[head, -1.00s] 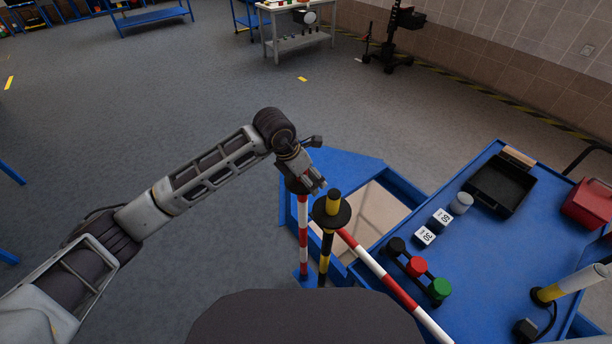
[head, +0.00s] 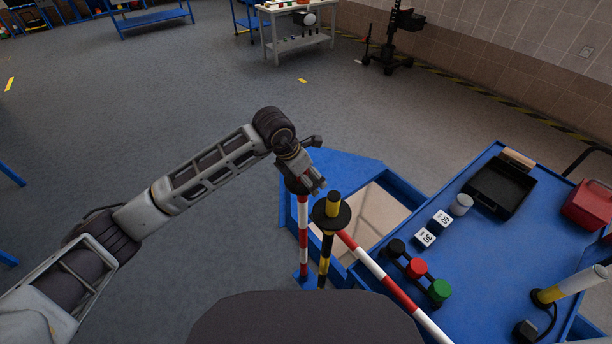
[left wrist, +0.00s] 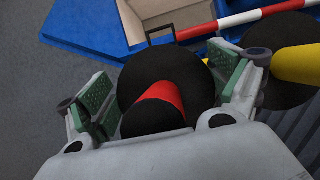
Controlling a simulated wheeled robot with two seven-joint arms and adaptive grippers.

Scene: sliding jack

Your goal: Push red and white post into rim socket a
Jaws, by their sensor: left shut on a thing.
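The red and white post (head: 303,232) stands roughly upright at the left side of the blue frame. My left gripper (head: 310,184) is at its top end and shut on it. In the left wrist view the post's red top (left wrist: 164,98) with its dark cap lies between the fingers of my left gripper (left wrist: 165,100), above a black disc (left wrist: 190,75). The blue rim (head: 290,205) surrounds a light opening. The post's foot is near the rim's front left corner; I cannot tell which socket it is over or how deep it sits. My right gripper is not in view.
A yellow and black post (head: 326,248) with a black disc stands close to the right. The blue table (head: 470,255) at right bears a black tray (head: 500,187), blocks and colored knobs. The floor at left is clear.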

